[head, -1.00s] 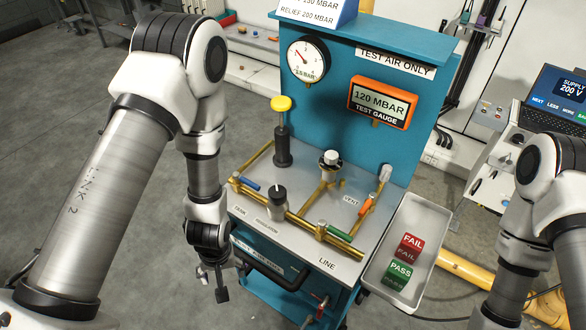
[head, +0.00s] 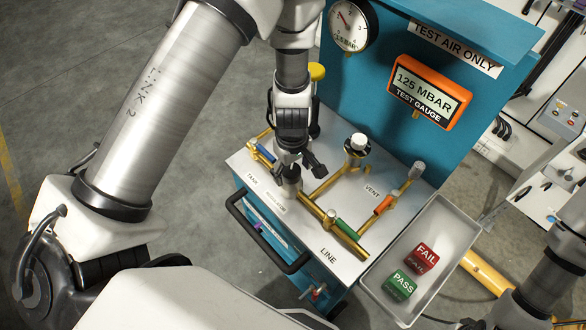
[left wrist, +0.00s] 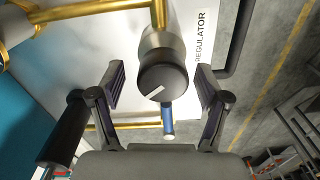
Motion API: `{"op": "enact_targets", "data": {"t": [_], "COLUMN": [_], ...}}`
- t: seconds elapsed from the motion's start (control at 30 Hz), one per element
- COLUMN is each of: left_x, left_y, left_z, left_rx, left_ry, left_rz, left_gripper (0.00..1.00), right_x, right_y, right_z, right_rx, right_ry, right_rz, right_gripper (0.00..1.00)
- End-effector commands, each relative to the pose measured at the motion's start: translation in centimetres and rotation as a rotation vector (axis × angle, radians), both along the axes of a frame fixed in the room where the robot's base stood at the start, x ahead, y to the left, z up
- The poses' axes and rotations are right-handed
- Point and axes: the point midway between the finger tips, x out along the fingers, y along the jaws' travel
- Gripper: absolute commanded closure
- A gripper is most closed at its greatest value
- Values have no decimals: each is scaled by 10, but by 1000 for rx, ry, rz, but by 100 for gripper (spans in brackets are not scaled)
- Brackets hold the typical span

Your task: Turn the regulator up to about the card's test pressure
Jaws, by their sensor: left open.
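The regulator is a metal body with a black knob (left wrist: 163,80) that carries a white pointer mark. In the left wrist view the knob sits between the two spread fingers of my left gripper (left wrist: 163,92), with gaps on both sides. In the head view my left gripper (head: 301,166) is over the regulator (head: 290,184) and partly hides it. The orange test gauge (head: 429,90) reads 125 MBAR. The test card is out of the picture now. My right gripper is not in view.
Brass pipes carry a blue (head: 265,153), a green (head: 346,229) and an orange valve handle (head: 383,205). A round dial (head: 352,25) is on the teal panel. A grey tray (head: 403,315) holds red FAIL and green PASS blocks. A black rail (head: 258,240) runs along the bench front.

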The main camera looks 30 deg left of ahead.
Motion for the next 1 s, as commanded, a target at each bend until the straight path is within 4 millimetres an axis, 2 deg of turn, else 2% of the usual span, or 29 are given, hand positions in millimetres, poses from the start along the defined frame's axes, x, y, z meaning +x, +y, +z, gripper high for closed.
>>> {"op": "enact_targets", "data": {"t": [0.17, 0.23, 0.33, 0.37, 0.57, 0.8, 1.0], "left_x": [0, 0, 0, 0, 0, -1, -2], "left_y": [0, 0, 0, 0, 0, 1, 1], "left_z": [0, 0, 0, 0, -3, -6, -1], "left_rx": [0, 0, 0, 0, -1, -2, -3], "left_ry": [0, 0, 0, 0, 0, 1, 2], "left_rz": [0, 0, 0, 0, -42, -413, -494], "left_gripper": [24, 42, 77, 83, 83, 84, 84], "right_x": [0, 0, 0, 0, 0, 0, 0], "right_y": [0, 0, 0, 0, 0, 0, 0], "right_z": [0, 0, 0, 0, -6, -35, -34], "right_rx": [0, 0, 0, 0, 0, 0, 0], "right_ry": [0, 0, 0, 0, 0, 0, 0], "right_rz": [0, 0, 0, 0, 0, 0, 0], "right_gripper": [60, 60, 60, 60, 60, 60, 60]}}
